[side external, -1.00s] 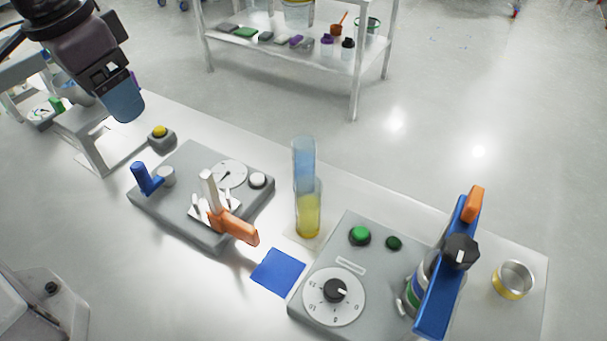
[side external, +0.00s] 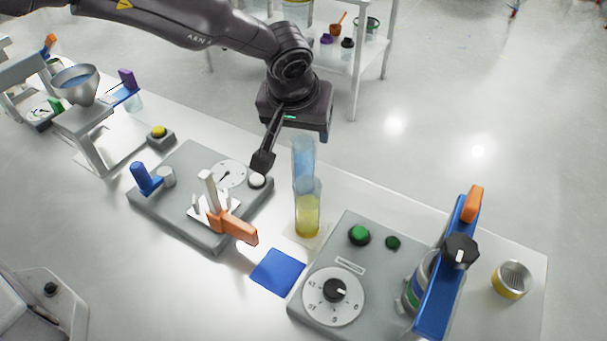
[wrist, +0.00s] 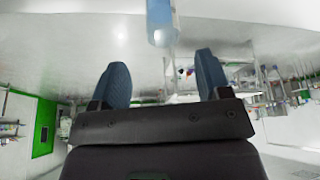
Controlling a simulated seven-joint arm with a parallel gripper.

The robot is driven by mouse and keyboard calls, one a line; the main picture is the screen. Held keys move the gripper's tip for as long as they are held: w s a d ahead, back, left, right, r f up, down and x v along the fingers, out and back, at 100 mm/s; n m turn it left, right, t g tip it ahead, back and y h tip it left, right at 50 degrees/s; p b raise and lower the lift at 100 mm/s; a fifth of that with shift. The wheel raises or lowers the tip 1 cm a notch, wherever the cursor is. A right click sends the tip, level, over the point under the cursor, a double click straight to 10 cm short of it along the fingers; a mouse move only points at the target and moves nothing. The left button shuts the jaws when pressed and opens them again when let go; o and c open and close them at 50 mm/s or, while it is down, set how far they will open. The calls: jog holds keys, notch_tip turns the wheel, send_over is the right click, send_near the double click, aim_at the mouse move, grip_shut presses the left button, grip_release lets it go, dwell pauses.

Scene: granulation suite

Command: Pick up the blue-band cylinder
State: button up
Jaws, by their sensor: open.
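A tall clear cylinder with a blue tint (side external: 303,155) stands upright on the bench in the middle of the side view. A cylinder with yellow in its lower part (side external: 308,215) overlaps it from the front; I cannot tell if they touch. My gripper (side external: 294,148) is open and empty, just behind the blue cylinder's upper part, fingers spread. In the wrist view the fingers (wrist: 163,72) are wide apart. The blue cylinder (wrist: 160,20) shows at the top edge there, beyond the fingertips and roughly centred between them.
A grey fixture with an orange-handled clamp (side external: 231,226) stands left of the cylinders. A grey dial panel (side external: 318,268) and a blue clamp bar (side external: 440,295) stand to the right. A blue square (side external: 277,271) lies in front. A shelf (side external: 369,60) stands behind.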

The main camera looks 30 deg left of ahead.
aim_at(304, 153)
jog(key=x, duration=1)
jog(key=shift+s+a+f, duration=0.1)
jog(key=shift+f, duration=0.1)
grip_shut()
